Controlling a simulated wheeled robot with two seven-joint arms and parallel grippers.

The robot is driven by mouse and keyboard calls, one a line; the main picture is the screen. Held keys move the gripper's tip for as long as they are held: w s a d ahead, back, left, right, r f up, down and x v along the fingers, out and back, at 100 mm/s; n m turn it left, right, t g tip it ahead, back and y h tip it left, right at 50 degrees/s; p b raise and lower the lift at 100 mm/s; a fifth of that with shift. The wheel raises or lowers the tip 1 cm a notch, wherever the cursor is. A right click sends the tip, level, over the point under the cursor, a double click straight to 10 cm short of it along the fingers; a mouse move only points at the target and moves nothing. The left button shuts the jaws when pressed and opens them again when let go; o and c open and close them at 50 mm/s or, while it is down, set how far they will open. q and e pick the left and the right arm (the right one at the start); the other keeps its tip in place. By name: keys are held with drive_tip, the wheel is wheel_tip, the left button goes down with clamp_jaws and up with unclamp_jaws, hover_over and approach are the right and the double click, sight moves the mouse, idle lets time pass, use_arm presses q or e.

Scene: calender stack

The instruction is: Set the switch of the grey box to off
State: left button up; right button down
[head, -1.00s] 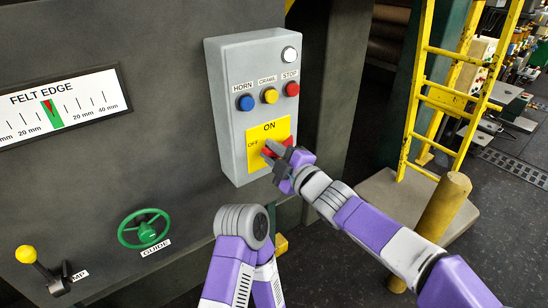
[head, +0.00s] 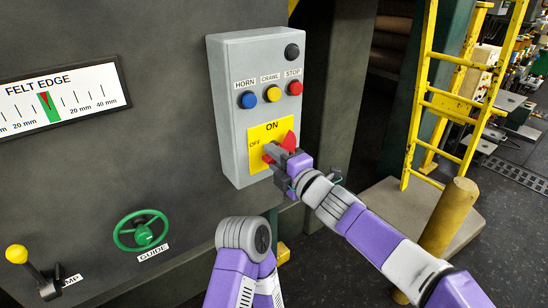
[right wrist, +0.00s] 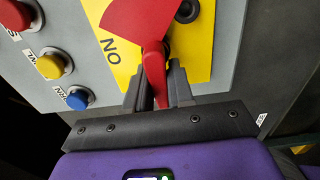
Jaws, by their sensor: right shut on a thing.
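The grey box (head: 226,130) is fixed upright on the dark machine wall. Its yellow plate (head: 256,131) reads ON at the top and OFF at the left. The red switch (head: 289,139) sits on this plate, partly hidden by my right gripper (head: 270,154). In the right wrist view the red switch handle (right wrist: 154,70) stands between the fingers of my right gripper (right wrist: 158,88), which is shut on it. The round lamp (head: 292,52) at the box top is dark. My left gripper is out of view.
Blue (head: 248,100), yellow (head: 273,94) and red (head: 294,88) buttons sit above the plate. A green handwheel (head: 142,231) and a yellow-knobbed lever (head: 17,254) are at lower left. A yellow post (head: 447,218) and yellow ladder (head: 417,110) stand to the right.

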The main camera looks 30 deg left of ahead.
drive_tip(key=c, duration=1.1)
unclamp_jaws()
drive_tip(key=shift+d, duration=0.1)
drive_tip(key=v, duration=0.7)
drive_tip(key=shift+d, duration=0.15)
